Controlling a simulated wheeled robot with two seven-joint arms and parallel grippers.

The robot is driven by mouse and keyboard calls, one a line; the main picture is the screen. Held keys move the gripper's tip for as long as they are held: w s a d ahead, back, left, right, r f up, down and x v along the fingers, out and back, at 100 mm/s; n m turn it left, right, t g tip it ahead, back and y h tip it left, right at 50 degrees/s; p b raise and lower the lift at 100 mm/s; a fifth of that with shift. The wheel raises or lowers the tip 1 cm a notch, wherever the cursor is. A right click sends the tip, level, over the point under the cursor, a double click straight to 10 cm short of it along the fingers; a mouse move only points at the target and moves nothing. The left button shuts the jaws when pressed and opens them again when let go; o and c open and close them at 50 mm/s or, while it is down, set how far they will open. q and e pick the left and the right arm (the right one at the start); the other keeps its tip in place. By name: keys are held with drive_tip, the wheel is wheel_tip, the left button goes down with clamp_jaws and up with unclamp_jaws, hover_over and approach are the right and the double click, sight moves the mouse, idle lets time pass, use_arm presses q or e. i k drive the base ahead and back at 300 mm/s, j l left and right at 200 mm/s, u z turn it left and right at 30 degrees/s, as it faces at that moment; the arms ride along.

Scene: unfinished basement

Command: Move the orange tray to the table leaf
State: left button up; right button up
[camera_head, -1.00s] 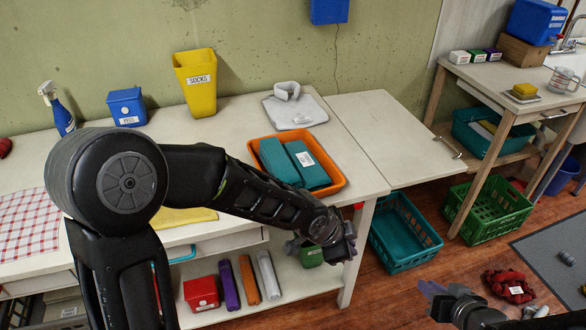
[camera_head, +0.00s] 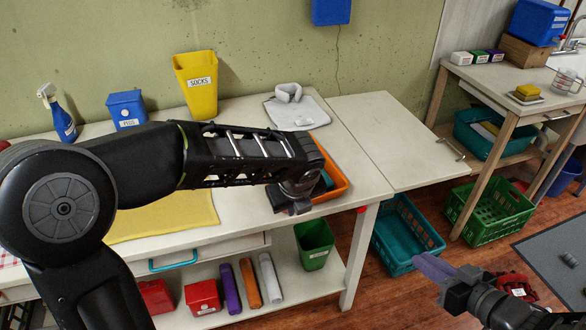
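The orange tray (camera_head: 336,176) sits on the white table near its right end, with teal items (camera_head: 324,184) in it. My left arm hides most of the tray and its left side. My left gripper (camera_head: 298,208) is at the tray's front left part, pointing down; its fingers are mostly hidden, so I cannot tell whether it touches the rim or is open. The table leaf (camera_head: 395,140) is the bare pale panel joined to the table's right side. My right gripper (camera_head: 428,267) is at lower right, over the floor, away from the tray; its finger gap is unclear.
A grey folded cloth (camera_head: 300,112) with a light roll lies behind the tray. A yellow bin (camera_head: 196,85), a blue box (camera_head: 127,110) and a spray bottle (camera_head: 58,114) stand along the wall. A teal crate (camera_head: 405,236) stands below the leaf. The leaf is clear.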

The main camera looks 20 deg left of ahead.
sight(400, 150)
drive_tip(key=i+j, duration=0.2)
drive_tip(key=j, duration=0.15)
drive_tip(key=i+j, duration=0.45)
drive_tip(key=j, duration=0.2)
